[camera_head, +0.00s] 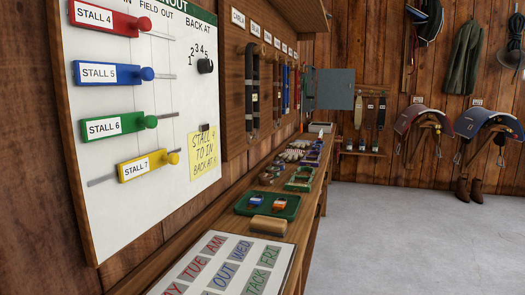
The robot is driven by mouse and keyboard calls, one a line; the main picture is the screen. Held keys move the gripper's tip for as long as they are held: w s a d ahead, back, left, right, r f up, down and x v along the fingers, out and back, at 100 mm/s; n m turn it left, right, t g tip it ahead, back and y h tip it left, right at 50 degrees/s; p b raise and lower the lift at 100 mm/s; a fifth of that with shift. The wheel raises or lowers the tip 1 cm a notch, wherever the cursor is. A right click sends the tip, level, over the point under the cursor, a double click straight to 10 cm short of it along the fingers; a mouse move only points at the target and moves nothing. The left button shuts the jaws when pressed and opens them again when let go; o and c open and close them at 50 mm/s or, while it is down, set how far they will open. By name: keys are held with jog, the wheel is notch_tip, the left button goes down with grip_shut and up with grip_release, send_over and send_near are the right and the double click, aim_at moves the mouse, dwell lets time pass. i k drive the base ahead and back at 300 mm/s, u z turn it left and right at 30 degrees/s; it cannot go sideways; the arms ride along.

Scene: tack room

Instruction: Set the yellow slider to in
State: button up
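The yellow slider (146,166), labelled STALL 7, is the lowest of the sliders on the white wall board at left. Its round yellow knob (173,158) is at its right end, near the right end of the rail. A bare stretch of grey rail (102,180) shows to its left. The slider sits farther right than the ones above it. The column headings IN, FIELD and OUT are at the board's top edge, partly cut off. My gripper is not in view.
Red (103,17), blue (107,73) and green (113,126) sliders are above the yellow one. A black dial (205,66) and a yellow note (204,152) are to the right. A wooden bench (312,196) with a green tray (290,208) runs below. Grey floor (400,235) at right is clear.

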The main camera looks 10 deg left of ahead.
aim_at(129, 170)
jog(key=u, duration=1.75)
